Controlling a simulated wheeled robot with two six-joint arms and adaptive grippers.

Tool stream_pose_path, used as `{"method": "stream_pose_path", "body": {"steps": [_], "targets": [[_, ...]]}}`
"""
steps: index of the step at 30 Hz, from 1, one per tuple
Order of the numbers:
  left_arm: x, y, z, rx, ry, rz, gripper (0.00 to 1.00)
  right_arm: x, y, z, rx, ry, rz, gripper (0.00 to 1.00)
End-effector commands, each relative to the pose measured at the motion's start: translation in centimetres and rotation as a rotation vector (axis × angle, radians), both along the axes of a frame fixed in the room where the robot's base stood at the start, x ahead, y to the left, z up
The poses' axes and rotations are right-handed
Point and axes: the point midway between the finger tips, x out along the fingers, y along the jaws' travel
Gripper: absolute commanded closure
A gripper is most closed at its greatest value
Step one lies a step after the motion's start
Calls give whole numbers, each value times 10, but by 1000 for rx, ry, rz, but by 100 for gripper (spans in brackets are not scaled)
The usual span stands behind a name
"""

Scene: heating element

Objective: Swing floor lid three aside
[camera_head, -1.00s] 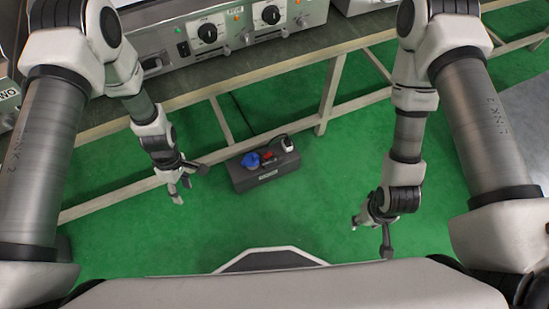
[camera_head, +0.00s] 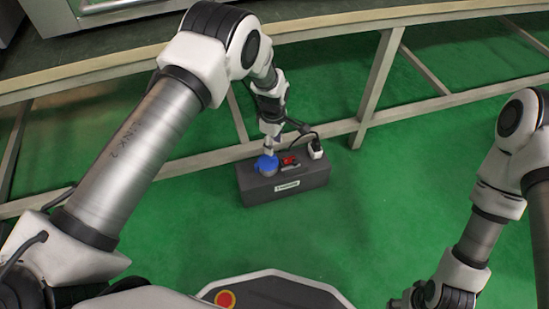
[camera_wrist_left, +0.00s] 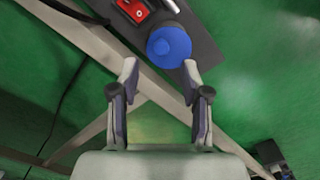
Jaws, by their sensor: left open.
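A dark grey box (camera_head: 300,190) sits on the green floor with a round blue lid (camera_head: 267,165) at the left of its top. The lid also shows in the left wrist view (camera_wrist_left: 168,46), looking closed. My left gripper (camera_head: 270,148) points down, right at the lid. In the left wrist view the left gripper (camera_wrist_left: 160,72) is open and empty. Its fingertips straddle the lid's near side; I cannot tell whether they touch it. My right gripper (camera_head: 430,298) is low at the right, cut by the bottom edge, far from the box.
Beside the lid on the box are a red switch (camera_head: 289,160) and a white plug (camera_head: 315,150) with a black cable. A beige bench frame (camera_head: 200,160) runs close behind the box, with a post (camera_head: 378,85) to the right. Floor in front of the box is clear.

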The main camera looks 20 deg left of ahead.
Motion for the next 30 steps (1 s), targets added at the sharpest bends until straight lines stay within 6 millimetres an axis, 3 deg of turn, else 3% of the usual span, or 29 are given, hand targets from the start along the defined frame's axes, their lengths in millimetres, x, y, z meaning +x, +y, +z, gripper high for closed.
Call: {"method": "stream_pose_path", "body": {"steps": [1,6,15,16,19,20,30], "targets": [[-1,0,-18,0,3,0,53,0,0,-12,0,0,-1,54],[-1,0,-48,0,2,-1,53,1,-1,-28,-1,-2,-5,54],[-1,0,-53,0,2,0,53,1,-1,-28,-1,-4,-6,54],[-1,0,-53,0,2,0,60,1,-1,-28,-1,-4,-6,54],[-1,0,-53,0,2,0,96,1,-1,-28,-1,-3,-6,54],[-1,0,-53,0,2,0,100,1,-1,-28,-1,-3,-6,54],[-2,4,-52,0,3,-5,100,1,-1,-24,-1,-3,-6,54]]}}
